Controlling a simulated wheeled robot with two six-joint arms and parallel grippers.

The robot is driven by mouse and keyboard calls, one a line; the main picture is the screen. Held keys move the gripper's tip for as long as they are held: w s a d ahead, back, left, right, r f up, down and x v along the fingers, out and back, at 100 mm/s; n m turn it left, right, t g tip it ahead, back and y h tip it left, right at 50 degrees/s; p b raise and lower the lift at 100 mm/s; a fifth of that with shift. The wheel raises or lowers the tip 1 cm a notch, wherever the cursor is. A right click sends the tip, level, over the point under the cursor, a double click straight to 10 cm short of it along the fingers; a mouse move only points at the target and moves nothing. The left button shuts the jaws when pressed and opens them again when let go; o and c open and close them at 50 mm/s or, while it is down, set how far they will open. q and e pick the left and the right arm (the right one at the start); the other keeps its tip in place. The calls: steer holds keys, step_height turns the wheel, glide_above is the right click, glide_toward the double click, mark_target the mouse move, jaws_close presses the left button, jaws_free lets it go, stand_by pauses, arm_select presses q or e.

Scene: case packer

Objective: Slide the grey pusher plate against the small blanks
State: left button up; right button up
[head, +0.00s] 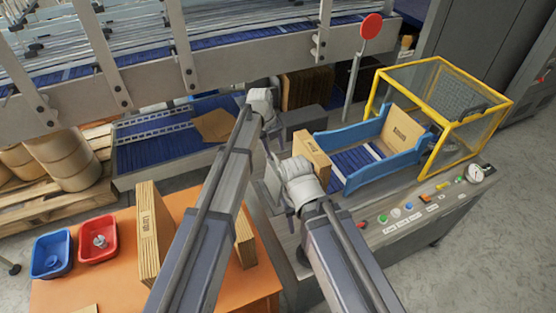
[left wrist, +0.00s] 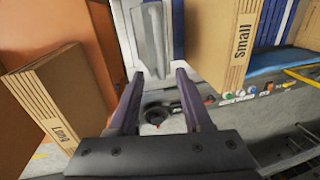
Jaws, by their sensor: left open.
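The grey pusher plate (left wrist: 152,38) stands upright just beyond my left fingertips in the left wrist view. My left gripper (left wrist: 160,74) is open, its two fingers apart with the plate's near end between or just past their tips; I cannot tell which. The small blanks (left wrist: 225,45), a brown cardboard stack marked "Small", stand right of the plate, with a gap between. They also show in the head view (head: 313,155), at the left end of the blue-slatted conveyor. There, my left gripper (head: 274,160) is partly hidden by my arms.
Larger blanks (head: 148,235) stand on the orange table (head: 85,290), beside a blue bin (head: 51,254) and a red bin (head: 98,240). A button panel (head: 410,212) runs along the machine's front. A yellow-framed guard (head: 440,110) stands at right.

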mark_target(279, 163)
arm_select(q)
steer(key=shift+w+d+f+b, duration=0.15)
steer(key=shift+d+f+b, duration=0.1)
steer(key=shift+f+b, duration=1.05)
steer(key=shift+w+d+f+b, duration=0.1)
steer(key=shift+d+f+b, duration=0.15)
steer(key=shift+f+b, duration=1.05)
steer(key=shift+w+d+f+b, duration=0.15)
steer(key=shift+d+f+b, duration=0.1)
steer(key=shift+f+b, duration=1.05)
steer(key=shift+r, duration=0.1)
steer(key=shift+c, duration=0.2)
jaws_close()
